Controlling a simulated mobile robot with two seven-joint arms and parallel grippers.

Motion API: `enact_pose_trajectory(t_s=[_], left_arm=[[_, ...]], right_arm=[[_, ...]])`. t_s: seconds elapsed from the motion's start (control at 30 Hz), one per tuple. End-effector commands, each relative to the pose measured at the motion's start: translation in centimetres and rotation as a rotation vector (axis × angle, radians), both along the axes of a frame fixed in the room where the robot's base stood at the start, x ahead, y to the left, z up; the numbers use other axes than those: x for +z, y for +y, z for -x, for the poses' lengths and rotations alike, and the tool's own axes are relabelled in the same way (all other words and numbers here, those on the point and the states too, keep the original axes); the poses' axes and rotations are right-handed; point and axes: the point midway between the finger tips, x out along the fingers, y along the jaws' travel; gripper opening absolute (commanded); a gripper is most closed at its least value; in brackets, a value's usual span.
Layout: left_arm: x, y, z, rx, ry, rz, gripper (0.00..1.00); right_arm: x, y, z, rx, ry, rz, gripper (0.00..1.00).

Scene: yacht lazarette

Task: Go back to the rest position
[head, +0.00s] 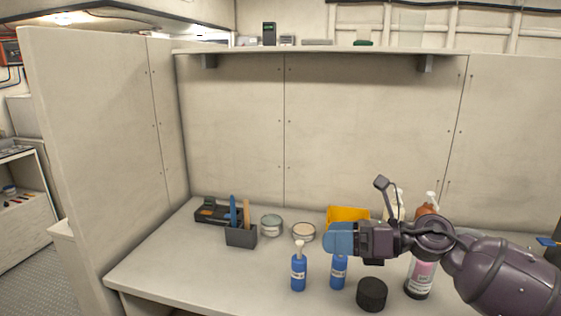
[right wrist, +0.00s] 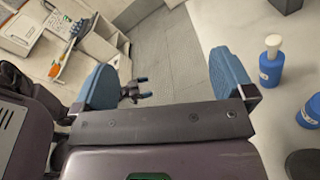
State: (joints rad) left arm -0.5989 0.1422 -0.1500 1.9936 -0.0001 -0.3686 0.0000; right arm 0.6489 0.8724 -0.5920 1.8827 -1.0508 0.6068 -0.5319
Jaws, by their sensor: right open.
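My right gripper (head: 340,240) reaches in from the right of the head view, above the front part of the bench. Its blue fingertips point left. In the right wrist view its two blue fingers (right wrist: 165,80) stand wide apart with nothing held between them. The gripper is in front of a blue bottle (head: 338,272) and partly covers it. Another blue bottle (head: 298,272) with a white top stands just to the left; a blue bottle (right wrist: 271,62) also shows right of the fingers in the right wrist view. My left gripper does not show in the head view.
The bench (head: 165,268) is clear at its front left. A dark caddy (head: 241,236) with tools, two round tins, a yellow item (head: 347,214), a black lid-like cylinder (head: 371,294) and a pink-labelled bottle (head: 420,277) stand near the arm. A shelf (head: 330,50) runs above.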

Motion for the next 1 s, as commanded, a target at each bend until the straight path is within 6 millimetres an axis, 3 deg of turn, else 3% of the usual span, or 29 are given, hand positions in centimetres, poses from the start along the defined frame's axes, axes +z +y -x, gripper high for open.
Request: enact_pose_trajectory(t_s=[0.13, 0.27, 0.37, 0.53, 0.77, 1.0], left_arm=[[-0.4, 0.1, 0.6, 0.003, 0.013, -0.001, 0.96], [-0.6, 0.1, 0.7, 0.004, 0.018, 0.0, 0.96], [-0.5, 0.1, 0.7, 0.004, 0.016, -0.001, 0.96], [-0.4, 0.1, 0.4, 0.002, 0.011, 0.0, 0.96], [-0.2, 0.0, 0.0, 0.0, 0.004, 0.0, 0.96], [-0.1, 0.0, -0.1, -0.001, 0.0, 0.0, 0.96]], right_arm=[[0.6, -0.5, -0.9, -0.169, 0.354, -0.408, 1.0], [-1.4, -2.9, -1.9, -0.328, 0.704, -0.765, 1.0], [-4.5, -5.2, -2.2, -0.443, 0.955, -1.003, 1.0], [-11.5, -9.0, -0.8, -0.63, 1.318, -1.344, 1.0], [-21.7, -12.8, 4.7, -0.861, 1.679, -1.7, 1.0], [-30.0, -15.3, 13.2, -1.04, 1.86, -1.968, 1.0]])
